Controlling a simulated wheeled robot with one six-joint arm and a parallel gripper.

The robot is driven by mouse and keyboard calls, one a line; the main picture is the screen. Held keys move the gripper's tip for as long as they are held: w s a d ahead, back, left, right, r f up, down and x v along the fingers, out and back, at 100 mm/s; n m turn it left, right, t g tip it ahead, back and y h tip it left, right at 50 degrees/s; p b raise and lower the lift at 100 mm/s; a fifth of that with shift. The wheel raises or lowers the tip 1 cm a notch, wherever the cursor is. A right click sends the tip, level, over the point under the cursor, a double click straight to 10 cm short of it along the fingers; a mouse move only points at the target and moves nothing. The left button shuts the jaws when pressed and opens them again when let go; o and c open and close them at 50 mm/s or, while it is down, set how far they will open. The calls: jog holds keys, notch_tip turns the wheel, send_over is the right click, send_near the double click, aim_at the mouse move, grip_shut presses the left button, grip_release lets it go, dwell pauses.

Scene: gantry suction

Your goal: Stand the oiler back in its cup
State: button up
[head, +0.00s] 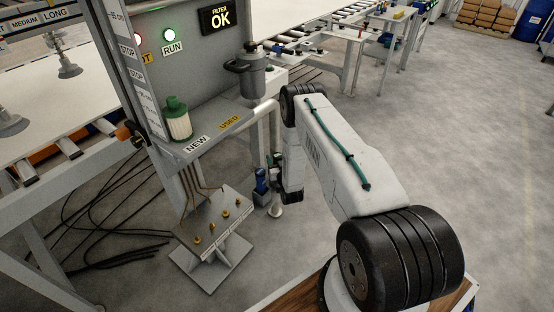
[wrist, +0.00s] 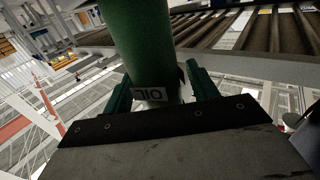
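In the wrist view, the oiler (wrist: 147,45), a green cylinder with a white band and an upside-down "OIL" label, stands between the two dark green fingers of my gripper (wrist: 160,84). The fingers flank it on both sides and look shut on it. Its far end runs out of the top of the picture. I cannot make out the cup in either view.
A plate with several brass fittings (head: 216,222) stands on the floor left of my arm. A small blue part (head: 261,181) is close to the arm's end. Above are a shelf marked NEW and USED (head: 216,133), a green-topped filter (head: 178,121) and a grey canister (head: 251,78). Floor at right is clear.

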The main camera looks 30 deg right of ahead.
jog(key=shift+r, duration=0.15)
jog(key=v, duration=1.2)
